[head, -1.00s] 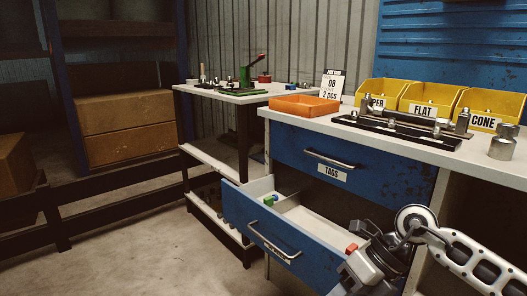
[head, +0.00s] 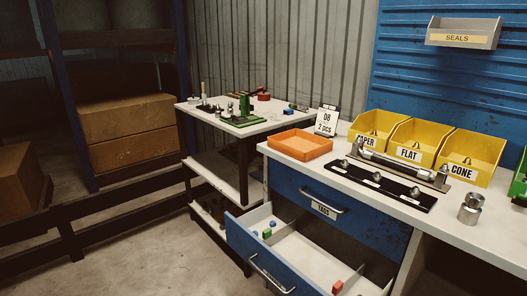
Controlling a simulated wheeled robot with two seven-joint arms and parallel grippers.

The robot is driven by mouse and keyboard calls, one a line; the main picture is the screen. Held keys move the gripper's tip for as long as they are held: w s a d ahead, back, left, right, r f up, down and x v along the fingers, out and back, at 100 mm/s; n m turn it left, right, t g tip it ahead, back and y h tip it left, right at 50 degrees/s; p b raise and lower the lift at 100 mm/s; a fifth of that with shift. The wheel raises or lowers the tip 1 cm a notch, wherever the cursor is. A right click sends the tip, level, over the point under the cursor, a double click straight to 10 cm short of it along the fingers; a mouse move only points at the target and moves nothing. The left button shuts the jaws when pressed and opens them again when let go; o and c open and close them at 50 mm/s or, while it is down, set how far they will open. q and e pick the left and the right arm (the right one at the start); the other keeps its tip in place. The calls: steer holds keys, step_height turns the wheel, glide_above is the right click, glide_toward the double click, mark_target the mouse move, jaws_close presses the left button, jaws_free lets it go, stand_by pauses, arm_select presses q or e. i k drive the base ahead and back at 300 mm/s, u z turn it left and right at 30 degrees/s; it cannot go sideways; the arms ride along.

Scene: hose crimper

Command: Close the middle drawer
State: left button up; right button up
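The middle drawer (head: 240,237) is open in the head view, pulled out below the shut top drawer (head: 318,203) labelled TAGS. Its front is blue with a metal handle (head: 270,274), and its lower part is cut off by the frame's bottom edge. Inside the pale drawer lie a green block (head: 267,233), small blue pieces (head: 272,224) and a red block (head: 338,287) near a divider. Neither of my grippers is in view.
A side table (head: 250,127) with a green tool (head: 244,105) is behind. Floor to the left is clear.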

mark_target(307, 250)
steer(key=k, duration=1.3)
steer(key=u, duration=0.85)
steer(key=i, duration=1.55)
steer(key=z, duration=0.75)
